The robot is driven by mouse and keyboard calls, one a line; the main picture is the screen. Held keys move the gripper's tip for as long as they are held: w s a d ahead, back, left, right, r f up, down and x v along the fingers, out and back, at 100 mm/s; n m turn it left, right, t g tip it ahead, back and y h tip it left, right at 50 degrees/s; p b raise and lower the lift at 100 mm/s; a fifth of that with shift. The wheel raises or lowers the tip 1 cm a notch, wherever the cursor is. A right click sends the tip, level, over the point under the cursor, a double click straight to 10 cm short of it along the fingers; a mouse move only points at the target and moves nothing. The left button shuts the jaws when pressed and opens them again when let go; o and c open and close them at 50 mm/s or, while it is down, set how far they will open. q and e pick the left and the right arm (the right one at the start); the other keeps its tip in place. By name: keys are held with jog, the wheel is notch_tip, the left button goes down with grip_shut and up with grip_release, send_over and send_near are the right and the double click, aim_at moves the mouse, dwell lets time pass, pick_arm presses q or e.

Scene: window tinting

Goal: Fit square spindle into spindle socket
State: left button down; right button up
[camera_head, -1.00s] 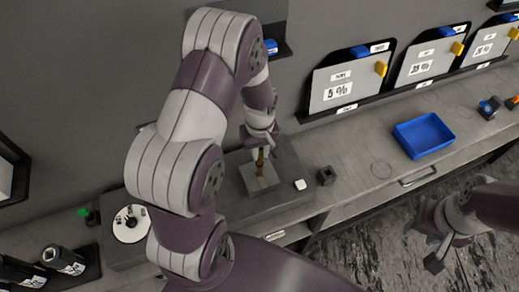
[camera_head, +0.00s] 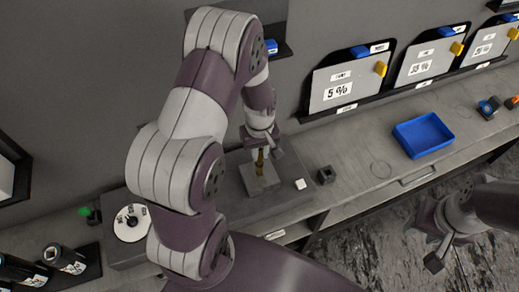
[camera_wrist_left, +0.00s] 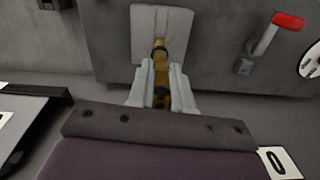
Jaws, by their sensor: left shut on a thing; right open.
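My left gripper (camera_head: 262,147) is shut on a brass-coloured spindle (camera_head: 260,162), which it holds upright over a light grey square plate (camera_head: 262,181) on the bench. In the left wrist view the spindle (camera_wrist_left: 160,72) runs between the two light fingers (camera_wrist_left: 160,92) toward the pale plate (camera_wrist_left: 145,22). The spindle's far end meets a dark round spot on the plate; I cannot tell whether it is inside a socket or only above it. My right gripper (camera_head: 436,253) is open and empty over the floor at the right.
A small white cube (camera_head: 300,184) and a dark block with a hole (camera_head: 326,174) stand right of the plate. A blue tray (camera_head: 423,134) lies further right on the bench. A white disc (camera_head: 132,222) is at the left. Film panels (camera_head: 340,85) line the wall.

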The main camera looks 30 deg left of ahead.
aim_at(259, 160)
pick_arm(q)
jog(key=shift+f+b, duration=1.6)
jog(key=shift+f, duration=0.7)
jog(key=c, duration=1)
grip_release()
jog(key=shift+o, duration=0.2)
notch_tip(259, 160, up, 13)
jog(key=b, duration=0.2)
jog(key=shift+f+b, duration=0.15)
jog(key=shift+b, duration=0.2)
